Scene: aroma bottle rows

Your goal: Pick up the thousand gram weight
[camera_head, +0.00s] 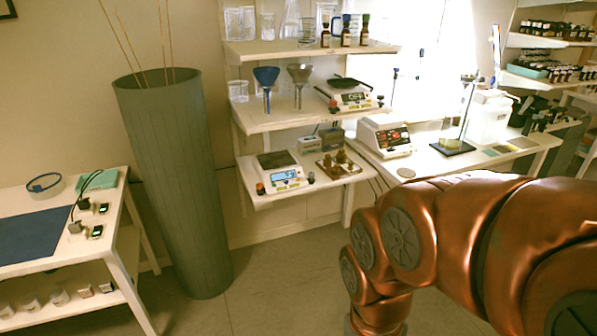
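Several small brass-brown weights (340,157) stand on a wooden board (350,172) on the lowest wall shelf, near its right end. They are too small in the camera_head view to tell which is the thousand gram one. My copper-coloured arm reaches in from the right and bends down past the bottom edge. My gripper is out of view, so its state and what it holds do not show.
A scale (279,172) sits left of the weights, with small boxes (320,142) behind them. The lowest shelf (265,201) lies below two others. A tall green planter (175,190) stands left. A bench (440,165) with an instrument is right. Floor (275,270) between is clear.

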